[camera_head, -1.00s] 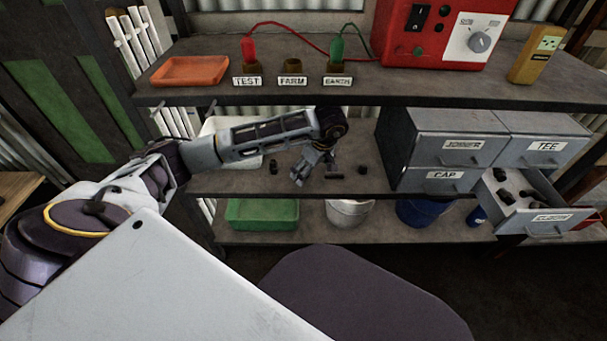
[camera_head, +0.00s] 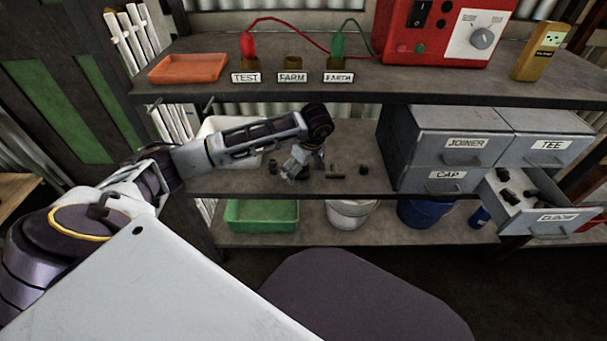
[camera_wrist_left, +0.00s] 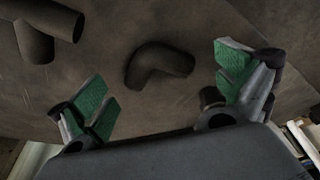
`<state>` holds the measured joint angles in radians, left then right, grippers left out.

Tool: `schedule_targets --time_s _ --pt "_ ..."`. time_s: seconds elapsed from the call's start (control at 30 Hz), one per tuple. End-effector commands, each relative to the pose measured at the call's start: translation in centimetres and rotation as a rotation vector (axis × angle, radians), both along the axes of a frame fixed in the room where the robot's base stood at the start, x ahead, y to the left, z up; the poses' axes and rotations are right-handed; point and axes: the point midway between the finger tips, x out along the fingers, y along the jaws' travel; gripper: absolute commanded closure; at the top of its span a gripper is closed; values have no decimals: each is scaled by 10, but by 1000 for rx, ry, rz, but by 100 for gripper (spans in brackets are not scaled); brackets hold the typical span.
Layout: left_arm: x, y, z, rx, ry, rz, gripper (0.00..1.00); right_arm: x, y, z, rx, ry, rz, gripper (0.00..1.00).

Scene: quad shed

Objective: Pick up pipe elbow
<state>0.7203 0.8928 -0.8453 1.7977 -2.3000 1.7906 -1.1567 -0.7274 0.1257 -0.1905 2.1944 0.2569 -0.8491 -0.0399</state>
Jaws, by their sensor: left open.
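The dark pipe elbow (camera_wrist_left: 158,65) lies on the brown shelf in the left wrist view, bent and apart from both fingers. My left gripper (camera_wrist_left: 165,85) is open, its green-padded fingers on either side of the elbow's position in the picture. In the head view my left gripper (camera_head: 297,167) hangs low over the middle shelf (camera_head: 230,182), mostly covering what lies under it. My right gripper is not in view.
A tee-shaped pipe piece (camera_wrist_left: 45,28) lies at upper left in the left wrist view. A short dark piece (camera_wrist_left: 211,97) is partly hidden by the right finger. The open drawer (camera_head: 550,218) holds dark fittings. The upper shelf (camera_head: 430,88) overhangs the workspace.

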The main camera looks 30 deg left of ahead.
Motion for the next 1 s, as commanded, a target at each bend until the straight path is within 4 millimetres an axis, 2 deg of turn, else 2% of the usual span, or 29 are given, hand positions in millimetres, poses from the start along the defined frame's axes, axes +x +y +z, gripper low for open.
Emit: schedule_targets --time_s 0.1,0.4,0.77,1.0 --pt "0 0 0 0 0 0 1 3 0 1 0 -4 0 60" --pt "0 0 0 0 0 0 39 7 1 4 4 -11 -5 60" --pt "0 0 1 0 0 0 39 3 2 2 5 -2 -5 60" --pt "0 0 9 1 -1 0 39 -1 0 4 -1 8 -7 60"
